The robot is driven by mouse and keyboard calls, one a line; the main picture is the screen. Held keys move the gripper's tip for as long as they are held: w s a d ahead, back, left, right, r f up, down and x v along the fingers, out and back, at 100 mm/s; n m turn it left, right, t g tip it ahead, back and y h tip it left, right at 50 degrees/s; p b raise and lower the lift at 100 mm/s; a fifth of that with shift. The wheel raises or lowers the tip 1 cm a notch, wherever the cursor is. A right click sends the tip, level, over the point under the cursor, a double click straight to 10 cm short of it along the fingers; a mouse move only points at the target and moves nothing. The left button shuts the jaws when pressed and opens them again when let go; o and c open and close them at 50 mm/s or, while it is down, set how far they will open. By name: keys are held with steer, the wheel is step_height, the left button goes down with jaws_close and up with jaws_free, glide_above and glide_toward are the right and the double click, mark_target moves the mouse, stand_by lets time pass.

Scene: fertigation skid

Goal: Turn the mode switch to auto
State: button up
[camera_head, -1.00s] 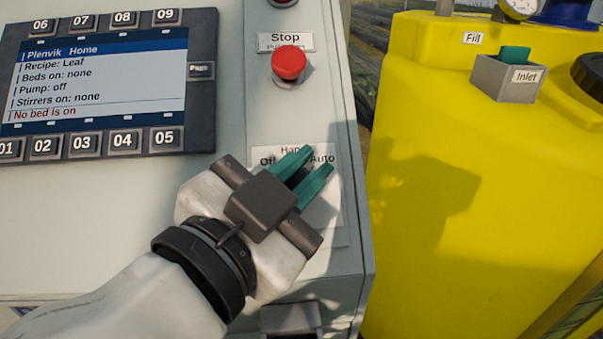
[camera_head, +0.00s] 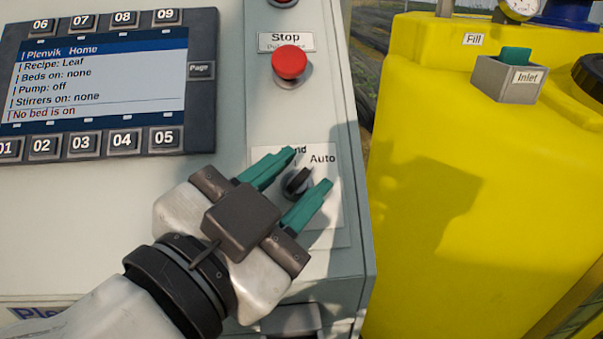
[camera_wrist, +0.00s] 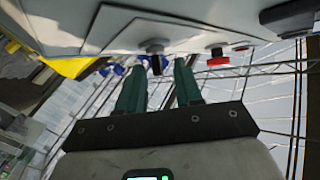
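The mode switch (camera_head: 298,181) is a dark round knob with a raised handle on a white label plate of the grey cabinet. "Auto" reads to its upper right, and the end of "Hand" shows above it. The "Off" side is hidden by my gripper. The handle appears to slant up to the right, but I cannot tell its exact setting. My gripper (camera_head: 309,167) is open, its green fingers apart on either side of the knob in the picture. In the wrist view the dark knob (camera_wrist: 155,48) shows between the fingertips; I see no clear contact.
A red stop button (camera_head: 289,63) juts out above the switch. A display panel (camera_head: 100,80) with numbered buttons reads "No bed is on" at the left. A yellow tank (camera_head: 430,200) with an inlet box (camera_head: 505,80) stands right of the cabinet.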

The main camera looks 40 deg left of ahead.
steer(key=b+v, duration=0.1)
steer(key=v, duration=0.8)
stand_by(0.3)
